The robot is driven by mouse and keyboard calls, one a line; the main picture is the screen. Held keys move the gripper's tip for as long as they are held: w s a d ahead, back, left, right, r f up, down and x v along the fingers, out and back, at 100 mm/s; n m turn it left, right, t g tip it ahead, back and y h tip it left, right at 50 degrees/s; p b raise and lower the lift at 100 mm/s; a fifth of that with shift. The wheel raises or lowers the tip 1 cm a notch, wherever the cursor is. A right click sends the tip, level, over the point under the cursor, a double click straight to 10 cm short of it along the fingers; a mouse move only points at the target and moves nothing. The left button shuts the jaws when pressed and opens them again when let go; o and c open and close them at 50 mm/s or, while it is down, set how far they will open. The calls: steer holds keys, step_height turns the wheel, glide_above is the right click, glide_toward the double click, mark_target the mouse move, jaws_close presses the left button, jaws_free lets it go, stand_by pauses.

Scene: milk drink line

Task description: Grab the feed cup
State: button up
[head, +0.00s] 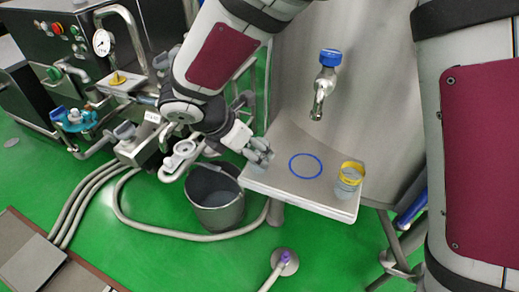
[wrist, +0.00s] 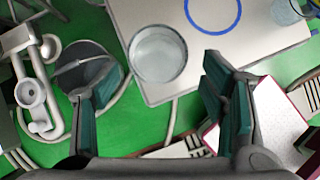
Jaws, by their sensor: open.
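A clear round cup (wrist: 158,54) shows in the wrist view at the left edge of the metal shelf (wrist: 245,55), just ahead of the space between my fingers. I see no label that says it is the feed cup. In the head view I cannot make it out clearly behind my gripper (head: 260,153). My gripper is over the shelf's left end. In the wrist view my gripper (wrist: 158,80) is open, a finger on each side, with nothing between the tips.
A blue ring (head: 305,166) marks the shelf between the cups. A blue-topped metal tap (head: 324,85) is above it. A grey bucket (head: 216,205) stands on the green floor below the shelf's left. Pipes and a machine with a gauge (head: 102,42) fill the left.

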steer(key=shift+a+b+x, duration=0.2)
steer(key=shift+b+x, duration=0.4)
steer(key=shift+x, duration=2.05)
steer(key=c, duration=1.3)
